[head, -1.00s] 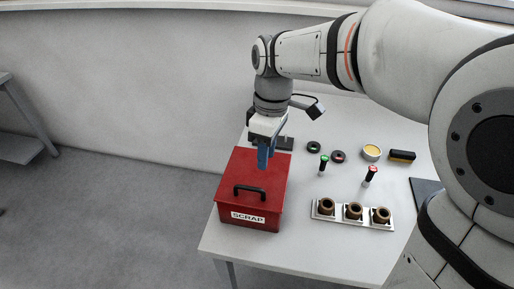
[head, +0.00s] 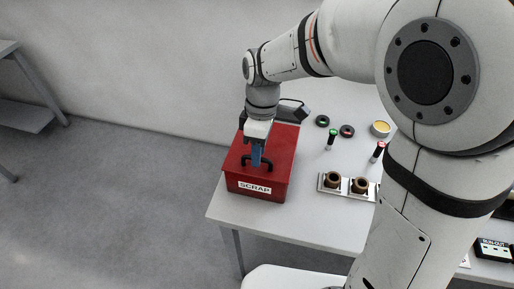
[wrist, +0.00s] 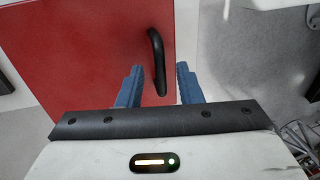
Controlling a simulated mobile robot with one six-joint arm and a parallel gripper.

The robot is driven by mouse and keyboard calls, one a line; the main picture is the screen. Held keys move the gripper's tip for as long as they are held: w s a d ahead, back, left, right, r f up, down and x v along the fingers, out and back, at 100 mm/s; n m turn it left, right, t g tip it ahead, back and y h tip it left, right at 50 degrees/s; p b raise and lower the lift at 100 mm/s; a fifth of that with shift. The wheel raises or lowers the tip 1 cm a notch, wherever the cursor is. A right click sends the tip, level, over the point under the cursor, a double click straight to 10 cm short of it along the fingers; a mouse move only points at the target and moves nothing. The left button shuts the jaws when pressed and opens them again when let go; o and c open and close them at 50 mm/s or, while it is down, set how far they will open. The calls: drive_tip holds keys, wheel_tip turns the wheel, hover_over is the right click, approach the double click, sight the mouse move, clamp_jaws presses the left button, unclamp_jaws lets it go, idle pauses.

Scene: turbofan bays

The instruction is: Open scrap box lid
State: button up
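The red scrap box (head: 245,187) stands at the left front corner of the table, its lid (head: 283,147) shut. A black bar handle (head: 246,161) sits near the lid's front edge, and it also shows in the wrist view (wrist: 156,62). My gripper (head: 256,163) points down over the lid at the handle. In the wrist view my gripper's two blue fingers (wrist: 158,88) are apart, with the handle's near end between them. The fingers do not appear to be closed on the handle. In the head view my gripper covers the middle of the handle.
Right of the box, a white tray (head: 345,196) holds brown cups. Behind it are a green-topped plug (head: 331,139), a red-topped plug (head: 377,151), dark rings (head: 347,131) and a yellow tin (head: 380,129). My arm hides the table's right part. The floor left of the table is clear.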

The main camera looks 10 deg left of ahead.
clamp_jaws()
drive_tip(key=shift+a+r, duration=0.1)
drive_tip(key=shift+r, duration=0.05)
idle(0.4)
